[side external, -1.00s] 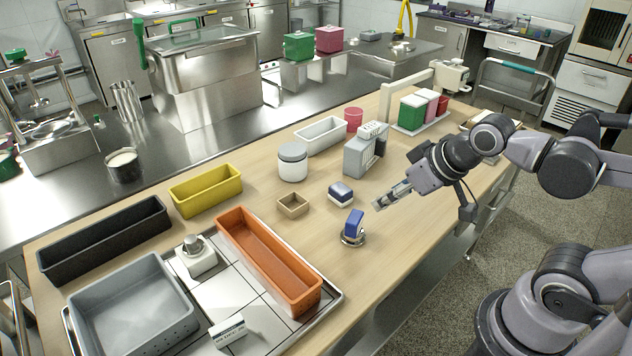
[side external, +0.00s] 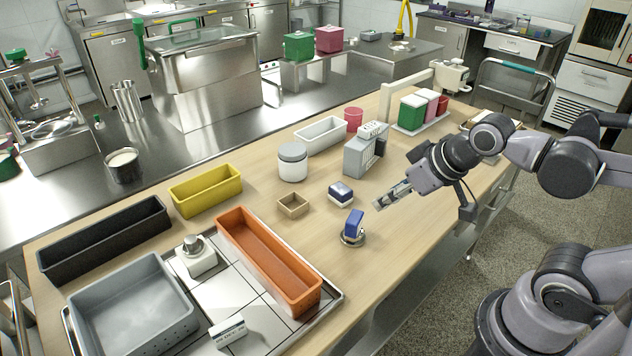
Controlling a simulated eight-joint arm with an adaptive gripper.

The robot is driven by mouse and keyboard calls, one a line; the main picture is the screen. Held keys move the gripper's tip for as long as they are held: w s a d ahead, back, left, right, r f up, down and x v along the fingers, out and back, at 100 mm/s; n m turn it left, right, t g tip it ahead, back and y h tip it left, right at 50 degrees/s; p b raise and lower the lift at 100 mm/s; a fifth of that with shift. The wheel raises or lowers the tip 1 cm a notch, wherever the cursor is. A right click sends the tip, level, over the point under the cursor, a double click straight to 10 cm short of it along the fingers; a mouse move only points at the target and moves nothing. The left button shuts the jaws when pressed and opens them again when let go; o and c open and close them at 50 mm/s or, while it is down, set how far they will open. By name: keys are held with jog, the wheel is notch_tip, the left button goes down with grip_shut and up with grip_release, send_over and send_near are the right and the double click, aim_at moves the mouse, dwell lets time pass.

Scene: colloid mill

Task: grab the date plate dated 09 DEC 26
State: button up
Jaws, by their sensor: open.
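My gripper (side external: 379,203) is open and empty above the right part of the wooden table. A white block with dark lettering (side external: 229,331) lies on the tiled tray at the front, far from my gripper. Its lettering is too small to read surely. I cannot tell which piece is the plate dated 09 DEC 26.
An orange bin (side external: 268,262), a grey bin (side external: 131,312), a yellow bin (side external: 206,191) and a black bin (side external: 104,240) fill the left side. A white-grey jar (side external: 293,163) and a small tan box (side external: 293,205) stand mid-table. The table's front right is clear.

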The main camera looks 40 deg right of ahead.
jog(key=n+g+y, duration=0.4)
jog(key=n+g, duration=0.3)
jog(key=n, duration=0.9)
send_near(227, 323)
jog(key=shift+x, duration=5.35)
grip_shut()
